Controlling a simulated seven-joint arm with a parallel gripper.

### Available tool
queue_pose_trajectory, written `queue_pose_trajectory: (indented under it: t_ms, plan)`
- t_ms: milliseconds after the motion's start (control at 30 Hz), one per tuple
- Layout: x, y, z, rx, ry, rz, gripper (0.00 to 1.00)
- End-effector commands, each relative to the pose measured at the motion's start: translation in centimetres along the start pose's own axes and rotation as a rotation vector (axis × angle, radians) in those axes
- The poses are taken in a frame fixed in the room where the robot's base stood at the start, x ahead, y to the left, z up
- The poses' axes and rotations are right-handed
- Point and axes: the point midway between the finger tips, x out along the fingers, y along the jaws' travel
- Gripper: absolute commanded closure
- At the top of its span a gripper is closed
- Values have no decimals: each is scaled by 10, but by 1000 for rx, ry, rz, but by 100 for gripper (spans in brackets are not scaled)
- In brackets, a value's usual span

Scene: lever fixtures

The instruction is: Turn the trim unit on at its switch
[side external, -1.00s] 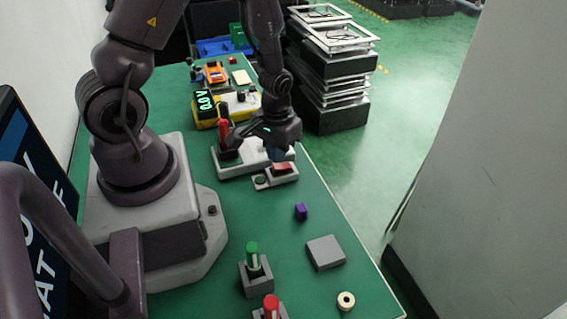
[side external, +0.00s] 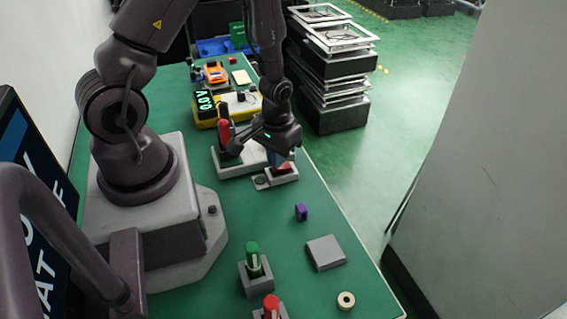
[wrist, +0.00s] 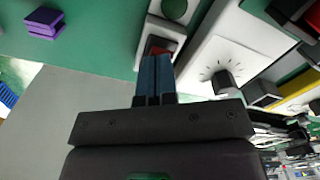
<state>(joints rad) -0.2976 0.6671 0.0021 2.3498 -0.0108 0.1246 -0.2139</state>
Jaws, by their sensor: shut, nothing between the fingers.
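A small light-grey unit (side external: 279,180) with a red rocker switch (side external: 284,169) and a round green lamp or button (side external: 262,181) sits near the bench's right edge; I take it as the trim unit. In the wrist view the red rocker (wrist: 158,43) shows just beyond my fingertips, partly hidden by them, and the round green part (wrist: 174,9) looks dark. My gripper (side external: 284,161) is shut and empty, pointing down at the rocker. Its blue fingertips (wrist: 156,62) are at or very close to the rocker; contact cannot be told.
A larger white unit with a dial (wrist: 222,80) and a red-handled lever (side external: 224,135) stands right behind. A yellow meter (side external: 215,110) is farther back. A purple block (side external: 301,211), grey plate (side external: 325,252), green-handled lever (side external: 253,258) and cream ring (side external: 346,300) are nearer, with clear bench between.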

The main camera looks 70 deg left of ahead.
Motion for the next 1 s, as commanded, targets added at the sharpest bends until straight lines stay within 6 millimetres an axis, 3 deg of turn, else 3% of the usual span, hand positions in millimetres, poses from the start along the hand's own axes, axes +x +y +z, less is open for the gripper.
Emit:
queue_pose_trajectory:
  t_ms: [533,1000]
  plan:
    - [5,0,0,0,1,0,100]
    - [-32,0,-1,0,3,1,100]
